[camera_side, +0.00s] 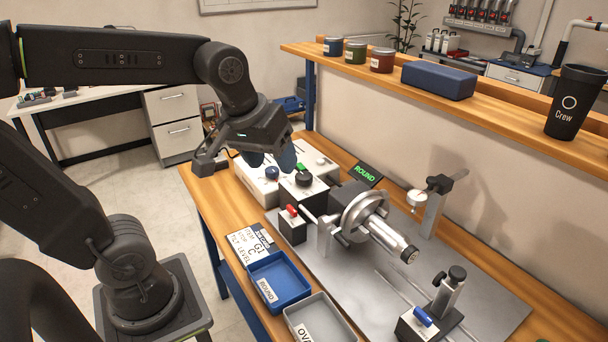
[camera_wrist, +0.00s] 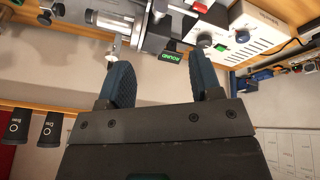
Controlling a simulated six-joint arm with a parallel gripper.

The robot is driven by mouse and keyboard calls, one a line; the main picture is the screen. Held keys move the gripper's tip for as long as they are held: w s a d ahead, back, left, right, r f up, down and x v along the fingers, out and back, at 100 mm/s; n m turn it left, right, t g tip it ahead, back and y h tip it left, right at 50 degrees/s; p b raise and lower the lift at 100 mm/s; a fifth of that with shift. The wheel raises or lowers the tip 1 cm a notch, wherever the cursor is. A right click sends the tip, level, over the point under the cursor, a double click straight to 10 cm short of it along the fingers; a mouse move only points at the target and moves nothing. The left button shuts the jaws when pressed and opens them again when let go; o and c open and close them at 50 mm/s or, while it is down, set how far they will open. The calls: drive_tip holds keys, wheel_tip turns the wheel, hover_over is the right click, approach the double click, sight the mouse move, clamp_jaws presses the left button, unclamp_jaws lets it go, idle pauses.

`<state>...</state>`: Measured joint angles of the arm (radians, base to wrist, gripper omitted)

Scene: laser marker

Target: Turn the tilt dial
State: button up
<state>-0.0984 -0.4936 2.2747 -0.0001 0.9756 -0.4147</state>
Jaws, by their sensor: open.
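White control boxes with dials stand at the far end of the bench. One box has a dark knob (camera_side: 272,173) and another has a black dial (camera_side: 303,179) with a green part behind it. I cannot read which one is the tilt dial. The white box (camera_wrist: 262,42) also shows in the wrist view, with a black knob (camera_wrist: 242,37) and a dark knob (camera_wrist: 204,38) beside it. My gripper (camera_side: 271,157) is open and empty, above and close to the boxes. Its two blue fingers show in the wrist view (camera_wrist: 162,80), wide apart. Contact with a dial cannot be told.
A metal rotary fixture (camera_side: 365,215) stands on a grey plate. A small box with a red switch (camera_side: 291,211) is near it. A display (camera_side: 368,174) reads ROUND. A card (camera_side: 251,243), a blue tray (camera_side: 279,280) and a grey tray (camera_side: 320,320) lie in front.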

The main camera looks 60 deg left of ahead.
drive_tip(key=shift+o, duration=1.4)
drive_tip(key=w+a+n+g, duration=0.1)
drive_tip(key=w+a+n, duration=0.3)
drive_tip(key=w+n, duration=0.2)
drive_tip(key=shift+w+r, duration=0.15)
drive_tip(key=shift+r, duration=0.05)
drive_tip(key=n+g, duration=0.3)
drive_tip(key=n, duration=1.2)
hover_over(304, 175)
wheel_tip(304, 175, down, 8)
wheel_tip(304, 175, down, 13)
drive_tip(key=shift+r, duration=0.2)
drive_tip(key=shift+c, duration=0.2)
drive_tip(key=c, duration=0.9)
